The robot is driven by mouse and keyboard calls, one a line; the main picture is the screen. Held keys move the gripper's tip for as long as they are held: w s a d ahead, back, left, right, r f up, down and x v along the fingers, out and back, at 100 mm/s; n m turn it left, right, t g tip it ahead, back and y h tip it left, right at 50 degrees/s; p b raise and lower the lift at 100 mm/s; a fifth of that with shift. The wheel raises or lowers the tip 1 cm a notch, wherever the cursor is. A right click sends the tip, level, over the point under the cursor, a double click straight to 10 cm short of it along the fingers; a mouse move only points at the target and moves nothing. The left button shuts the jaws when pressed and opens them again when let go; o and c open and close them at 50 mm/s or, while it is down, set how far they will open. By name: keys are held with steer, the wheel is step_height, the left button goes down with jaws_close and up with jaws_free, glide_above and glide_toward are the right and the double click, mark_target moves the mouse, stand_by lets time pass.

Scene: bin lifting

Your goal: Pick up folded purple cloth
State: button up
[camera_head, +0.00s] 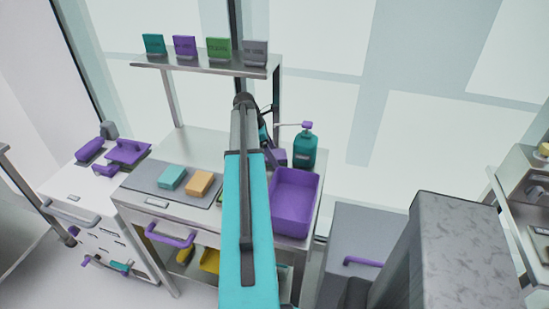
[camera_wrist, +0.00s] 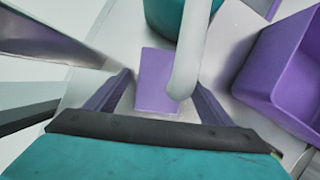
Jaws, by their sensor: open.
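In the wrist view, the folded purple cloth (camera_wrist: 155,75) shows as a flat purple rectangle on a pale surface. It lies between the two dark purple fingers of my gripper (camera_wrist: 161,82) as seen from the wrist. The fingers are apart, with nothing held; I cannot tell how far they are above the cloth. A pale curved tube (camera_wrist: 190,45) crosses in front of the cloth's right edge. In the head view, my teal arm hides much of the counter behind it, and I cannot make out the cloth clearly there.
A teal pump bottle (camera_head: 304,149) stands close behind the gripper area. A purple basin (camera_head: 297,200) is to the right. A teal block (camera_head: 172,178) and an orange block (camera_head: 200,184) lie on a grey mat at left. A shelf (camera_head: 200,65) with several small signs stands behind.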

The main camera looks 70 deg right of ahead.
mark_target(277, 154)
steer(key=shift+c, duration=0.3)
steer(key=c, duration=1.2)
steer(key=shift+o, duration=0.2)
steer(key=shift+r, duration=0.15)
steer(key=shift+r+b, duration=0.65)
steer(key=shift+r, duration=0.25)
steer(key=shift+r+b, duration=0.35)
steer(key=shift+r, duration=0.6)
steer(key=w+a+b, duration=0.1)
steer(key=w+a, duration=0.1)
steer(key=w, duration=0.3)
steer(key=w+a+b, duration=0.1)
steer(key=w+a, duration=0.2)
steer(key=w, duration=0.2)
steer(key=w+a+b, duration=0.2)
steer(key=w, duration=0.4)
steer(key=shift+w+a, duration=0.1)
steer(key=shift+a, duration=0.3)
